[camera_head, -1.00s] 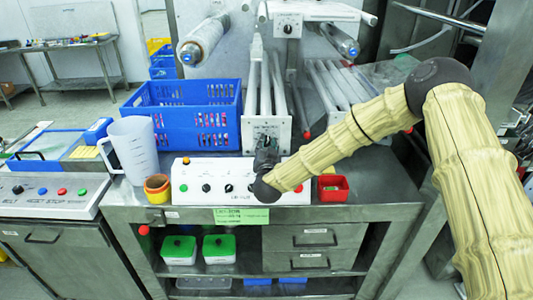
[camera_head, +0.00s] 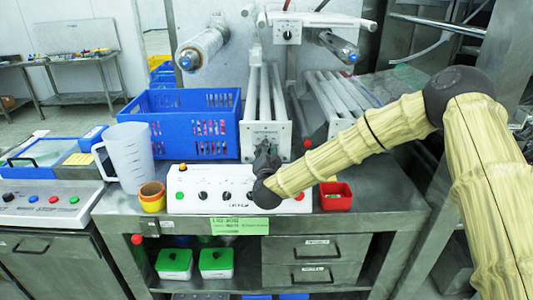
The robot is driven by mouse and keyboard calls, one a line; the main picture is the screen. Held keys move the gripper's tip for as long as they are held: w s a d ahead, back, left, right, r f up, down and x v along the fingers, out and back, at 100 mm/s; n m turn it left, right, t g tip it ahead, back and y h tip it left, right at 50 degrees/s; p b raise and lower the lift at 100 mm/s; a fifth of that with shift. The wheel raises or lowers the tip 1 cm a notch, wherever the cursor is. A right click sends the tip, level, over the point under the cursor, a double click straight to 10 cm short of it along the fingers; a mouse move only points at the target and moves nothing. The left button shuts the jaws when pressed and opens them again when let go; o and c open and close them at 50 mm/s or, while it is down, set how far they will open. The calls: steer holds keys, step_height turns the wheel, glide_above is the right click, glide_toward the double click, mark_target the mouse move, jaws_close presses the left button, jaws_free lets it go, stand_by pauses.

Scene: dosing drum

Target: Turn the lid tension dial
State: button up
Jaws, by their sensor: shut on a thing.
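A pale upright plate (camera_head: 252,146) at the front of a set of rollers carries small dark print, too small to read, and a dial. The dial is mostly hidden behind my dark gripper. My gripper (camera_head: 266,150) is at the lower middle of this plate, fingers pointing up and away, and appears shut on the dial. The fingertips are small and dark, so the exact grip is hard to see. Another black dial (camera_head: 288,34) sits on a white box on the upper frame, well above my gripper.
Below my gripper is a white control panel (camera_head: 213,203) with several knobs and buttons. A blue crate (camera_head: 165,103), a clear jug (camera_head: 135,155) and orange-yellow rings (camera_head: 152,197) stand left. A red bin (camera_head: 335,188) is right. A film roll (camera_head: 205,47) hangs above.

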steer(key=o, duration=1)
steer(key=shift+d, duration=0.1)
steer(key=shift+s, duration=0.15)
steer(key=s, duration=1.1)
steer(key=shift+s, duration=0.35)
